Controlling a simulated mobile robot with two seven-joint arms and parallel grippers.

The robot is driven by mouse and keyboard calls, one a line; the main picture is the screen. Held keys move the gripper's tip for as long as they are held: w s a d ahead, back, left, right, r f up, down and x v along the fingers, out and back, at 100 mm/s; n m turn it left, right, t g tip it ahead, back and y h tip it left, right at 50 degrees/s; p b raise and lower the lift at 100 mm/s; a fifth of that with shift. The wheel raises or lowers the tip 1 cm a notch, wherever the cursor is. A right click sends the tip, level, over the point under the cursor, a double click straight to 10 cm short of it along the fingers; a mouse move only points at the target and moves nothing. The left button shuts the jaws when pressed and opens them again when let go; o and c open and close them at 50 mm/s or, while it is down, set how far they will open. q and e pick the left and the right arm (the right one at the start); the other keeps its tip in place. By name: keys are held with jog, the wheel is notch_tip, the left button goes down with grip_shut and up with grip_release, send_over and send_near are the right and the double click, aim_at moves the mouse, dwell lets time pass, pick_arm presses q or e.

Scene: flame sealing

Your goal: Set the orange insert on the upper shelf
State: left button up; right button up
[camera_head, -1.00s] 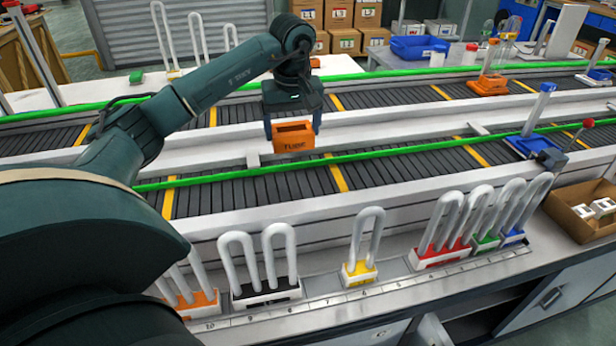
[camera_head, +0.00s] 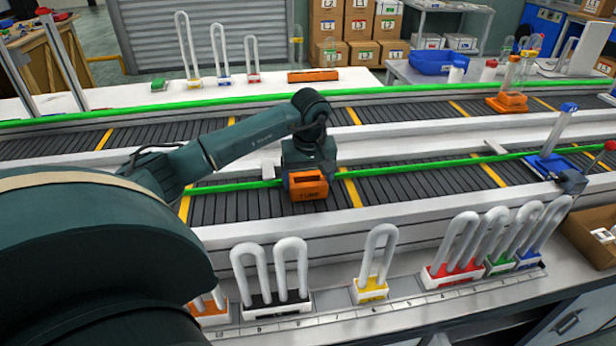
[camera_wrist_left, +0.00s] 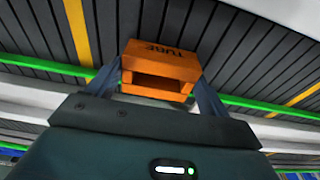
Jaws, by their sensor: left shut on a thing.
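The orange insert (camera_head: 308,185) is a small open-topped block marked "TUBE". My left gripper (camera_head: 308,172) is shut on it and holds it over the nearer conveyor in the head view, just on the near side of a green rail. In the left wrist view the insert (camera_wrist_left: 160,68) sits between the two fingers (camera_wrist_left: 158,85), with its hollow facing the camera. I cannot tell its height above the belt. A white surface (camera_head: 120,92) lies behind the conveyors; I cannot tell whether it is the upper shelf. My right gripper is not in view.
An orange bar (camera_head: 313,75) and white tube racks (camera_head: 222,80) stand on the white surface at the back. An orange-based stand (camera_head: 507,102) is on the far conveyor, a blue-based one (camera_head: 547,166) at the right. Several U-tubes in coloured bases line the front bench (camera_head: 420,300).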

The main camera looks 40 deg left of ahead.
pick_arm(q)
jog(key=o, duration=1.1)
jog(key=shift+f, duration=0.1)
jog(key=shift+c, duration=0.2)
